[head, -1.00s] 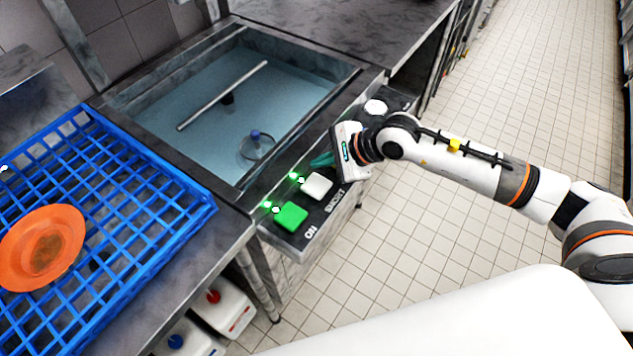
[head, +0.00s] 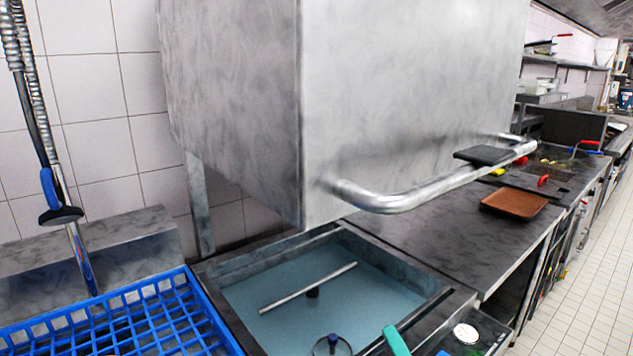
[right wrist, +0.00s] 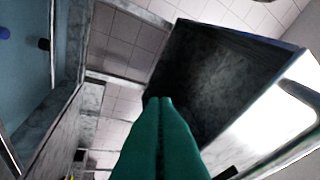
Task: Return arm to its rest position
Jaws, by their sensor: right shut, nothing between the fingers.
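My right gripper's green fingertip (head: 396,340) shows at the bottom of the head view, in front of the sink-like wash basin. In the right wrist view the two green fingers (right wrist: 158,110) lie together, shut and empty. The rest of my right arm is below the head view. My left gripper is not in view.
A large metal dishwasher hood (head: 400,90) with a bar handle (head: 400,200) stands raised over the wash basin (head: 235,315). A blue rack (head: 215,325) is at lower left. A spray hose (head: 45,140) hangs at left. A brown tray (head: 514,203) lies on the right counter.

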